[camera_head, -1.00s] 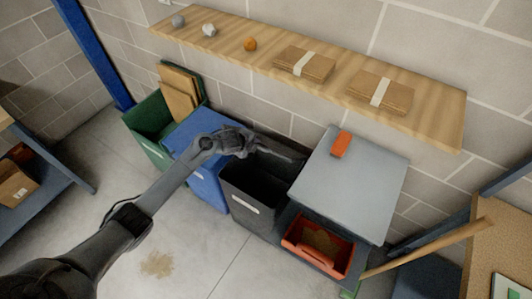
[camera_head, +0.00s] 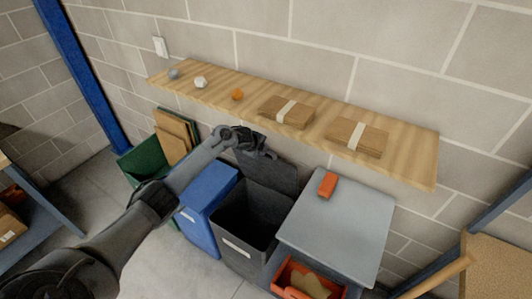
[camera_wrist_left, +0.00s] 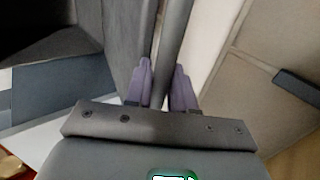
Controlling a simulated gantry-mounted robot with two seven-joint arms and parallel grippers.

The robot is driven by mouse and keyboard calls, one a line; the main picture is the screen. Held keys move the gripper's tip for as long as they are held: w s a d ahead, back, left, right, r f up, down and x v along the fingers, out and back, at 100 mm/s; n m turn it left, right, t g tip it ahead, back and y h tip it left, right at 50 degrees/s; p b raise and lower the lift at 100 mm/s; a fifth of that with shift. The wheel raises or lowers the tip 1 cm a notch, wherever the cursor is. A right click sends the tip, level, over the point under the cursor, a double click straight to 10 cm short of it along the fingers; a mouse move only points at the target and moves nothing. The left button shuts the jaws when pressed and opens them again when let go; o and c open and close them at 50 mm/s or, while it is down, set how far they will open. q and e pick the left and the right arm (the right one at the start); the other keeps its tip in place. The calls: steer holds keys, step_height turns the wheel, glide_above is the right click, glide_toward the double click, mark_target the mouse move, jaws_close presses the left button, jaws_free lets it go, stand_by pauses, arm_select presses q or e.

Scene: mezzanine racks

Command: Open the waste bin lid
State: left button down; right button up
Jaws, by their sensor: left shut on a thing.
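The dark grey waste bin (camera_head: 243,228) stands in a row of bins below the shelf, its mouth uncovered. Its lid (camera_head: 270,171) is raised steeply at the back of the bin, near the wall. My left gripper (camera_head: 262,152) is at the lid's upper edge. In the left wrist view my left gripper (camera_wrist_left: 168,88) is shut with its purple-grey fingers on either side of the lid's dark edge (camera_wrist_left: 173,45). The gripper hides part of the lid in the head view. My right gripper is not in view.
A blue bin (camera_head: 209,193) and a green bin with cardboard (camera_head: 176,132) stand to the left. A grey-topped unit (camera_head: 338,222) with an orange block (camera_head: 327,184) stands to the right. A wooden shelf (camera_head: 315,112) with small items overhangs from the wall close to my gripper.

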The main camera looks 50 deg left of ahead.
arm_select(q)
steer(key=c, duration=1.1)
jaws_free()
steer(key=shift+s+r, duration=0.35)
steer(key=shift+r, duration=0.05)
steer(key=p+v, duration=0.1)
steer(key=v, duration=0.8)
steer(key=shift+s+d+r+p, duration=0.15)
steer(key=shift+s+r+p, duration=0.1)
steer(key=shift+s+p, duration=0.1)
